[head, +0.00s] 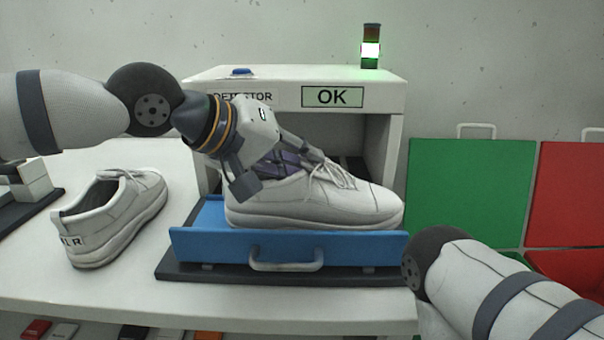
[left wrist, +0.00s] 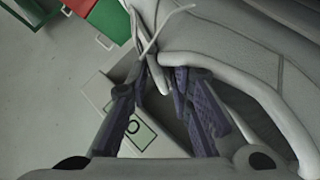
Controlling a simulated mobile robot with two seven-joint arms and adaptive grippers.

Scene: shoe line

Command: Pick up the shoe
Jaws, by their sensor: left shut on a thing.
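A white laced shoe (head: 330,208) sits in the blue tray (head: 200,246) in front of the detector, its toe pointing right. My left gripper (head: 290,168) reaches down to the shoe's opening and is shut on its upper near the laces. In the left wrist view the gripper's fingers (left wrist: 168,95) close around part of the shoe (left wrist: 255,75) beside a lace. A second white shoe (head: 112,217), marked "R" on its heel, stands on the table at the left. My right arm shows at the lower right, but its gripper is out of view.
The white detector (head: 290,92) has an "OK" display (head: 333,97) and a signal tower (head: 370,48) lit green. A green panel (head: 470,190) and a red panel (head: 572,190) stand at the right. The white table (head: 90,290) is clear in front of the second shoe.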

